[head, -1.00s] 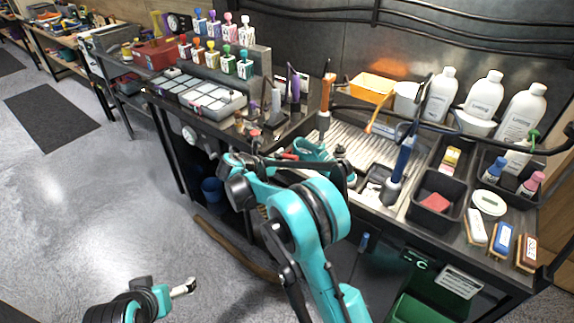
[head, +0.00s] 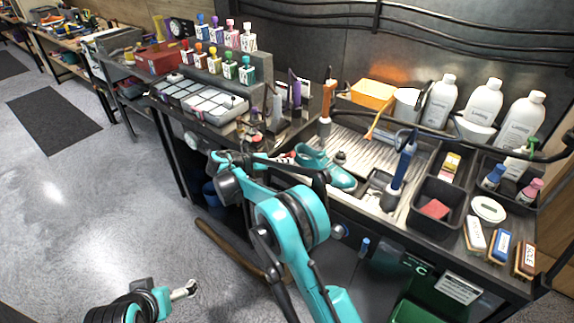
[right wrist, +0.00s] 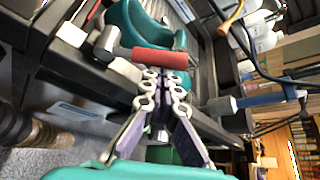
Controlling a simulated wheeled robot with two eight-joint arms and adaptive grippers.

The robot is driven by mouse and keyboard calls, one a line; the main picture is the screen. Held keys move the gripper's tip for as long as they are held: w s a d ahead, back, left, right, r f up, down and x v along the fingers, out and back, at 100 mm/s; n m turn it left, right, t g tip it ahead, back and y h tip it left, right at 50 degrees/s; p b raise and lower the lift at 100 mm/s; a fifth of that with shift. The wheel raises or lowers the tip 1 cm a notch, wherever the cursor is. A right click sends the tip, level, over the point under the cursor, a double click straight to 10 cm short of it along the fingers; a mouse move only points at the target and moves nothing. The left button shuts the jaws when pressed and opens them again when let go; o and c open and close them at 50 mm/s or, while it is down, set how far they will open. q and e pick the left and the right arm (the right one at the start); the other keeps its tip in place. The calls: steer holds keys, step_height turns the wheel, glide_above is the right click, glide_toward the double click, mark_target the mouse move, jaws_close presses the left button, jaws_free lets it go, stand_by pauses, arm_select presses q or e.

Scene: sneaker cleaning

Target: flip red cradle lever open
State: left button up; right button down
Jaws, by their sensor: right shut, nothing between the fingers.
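The red lever (right wrist: 160,57) lies across the right wrist view, with a grey metal end at its left. My right gripper (right wrist: 160,77) is shut and empty, its fingertips just below the lever in that view; I cannot tell whether they touch it. The teal sneaker (head: 326,168) sits on the bench in the head view, and part of its teal body (right wrist: 130,22) shows behind the lever in the wrist view. In the head view my right arm reaches to the sneaker's left, with its fingers hard to make out. My left gripper (head: 185,290) is low at the left, away from the bench.
An upright blue-handled tool (head: 403,165) stands right of the sneaker, and an orange-handled one (head: 325,102) stands behind it. A black bin (head: 420,213) holds a red sponge. White bottles (head: 483,100) line the back. The floor at left is open.

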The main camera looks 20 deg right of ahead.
steer(key=shift+w+a+r+p, duration=0.3)
steer(key=shift+w+r+p, duration=0.1)
steer(key=shift+r, duration=0.1)
steer(key=shift+w+a+r+p, duration=0.25)
steer(key=shift+w+r+p, duration=0.1)
steer(key=shift+r, duration=0.15)
arm_select(q)
steer(key=shift+w+a+r+p, duration=0.1)
steer(key=shift+r+p, duration=0.15)
steer(key=shift+r, duration=0.45)
steer(key=shift+w+a+r+p, duration=0.1)
steer(key=shift+r+p, duration=0.15)
steer(key=shift+r, duration=0.45)
arm_select(e)
steer(key=shift+w+a+r, duration=0.4)
steer(key=shift+w+a, duration=0.3)
steer(key=shift+w, duration=0.15)
steer(key=shift+w+a+r, duration=0.1)
steer(key=shift+w+r, duration=0.05)
steer(key=shift+a, duration=0.15)
